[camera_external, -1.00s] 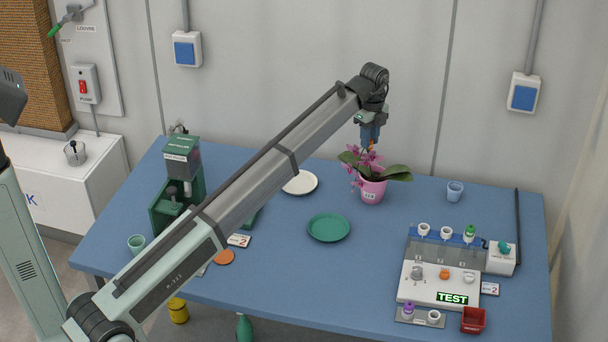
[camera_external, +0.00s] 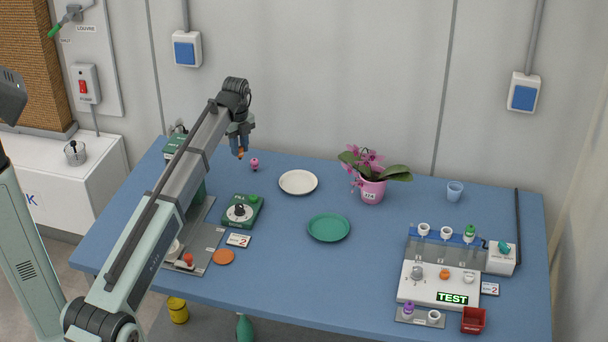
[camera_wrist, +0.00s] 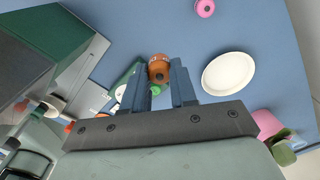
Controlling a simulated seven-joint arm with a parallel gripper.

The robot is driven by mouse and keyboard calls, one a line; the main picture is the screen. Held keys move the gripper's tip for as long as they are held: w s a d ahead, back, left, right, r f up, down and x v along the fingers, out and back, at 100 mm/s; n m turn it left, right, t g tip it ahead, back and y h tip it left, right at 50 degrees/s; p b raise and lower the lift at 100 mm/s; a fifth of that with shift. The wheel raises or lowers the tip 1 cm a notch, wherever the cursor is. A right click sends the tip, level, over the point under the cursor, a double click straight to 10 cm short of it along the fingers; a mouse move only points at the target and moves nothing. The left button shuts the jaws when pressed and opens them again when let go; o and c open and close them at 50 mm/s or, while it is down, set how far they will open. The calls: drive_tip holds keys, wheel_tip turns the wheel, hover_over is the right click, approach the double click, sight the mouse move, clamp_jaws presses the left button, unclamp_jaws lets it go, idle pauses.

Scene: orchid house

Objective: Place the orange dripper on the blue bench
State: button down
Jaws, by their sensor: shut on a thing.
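My gripper (camera_external: 239,148) is shut on the orange dripper (camera_wrist: 158,70), which shows between the two blue fingers in the wrist view. In the external view only a small orange bit of the dripper (camera_external: 240,154) shows under the fingers. It is held above the back left part of the blue bench (camera_external: 290,262), apart from the top as far as I can tell. A small pink piece (camera_external: 255,164) stands on the bench just right of my gripper; it also shows in the wrist view (camera_wrist: 205,8).
A white plate (camera_external: 298,190), a green plate (camera_external: 328,237) and a potted orchid (camera_external: 372,190) stand to the right. A green device (camera_external: 242,222) and an orange disc (camera_external: 223,257) lie nearer the front. A test panel (camera_external: 425,282) fills the right. The front middle is clear.

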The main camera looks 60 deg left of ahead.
drive_tip(key=shift+s+a+f, duration=0.25)
drive_tip(key=shift+s+f, duration=0.35)
drive_tip(key=shift+f, duration=1.1)
drive_tip(key=shift+s+a+f, duration=0.2)
drive_tip(key=shift+s+f, duration=0.4)
drive_tip(key=shift+f, duration=1.15)
drive_tip(key=shift+s+a+f, duration=0.25)
drive_tip(key=shift+s+f, duration=0.35)
drive_tip(key=shift+f, duration=1.1)
drive_tip(key=shift+f, duration=0.15)
drive_tip(key=c, duration=0.9)
unclamp_jaws()
wheel_tip(320, 180, up, 12)
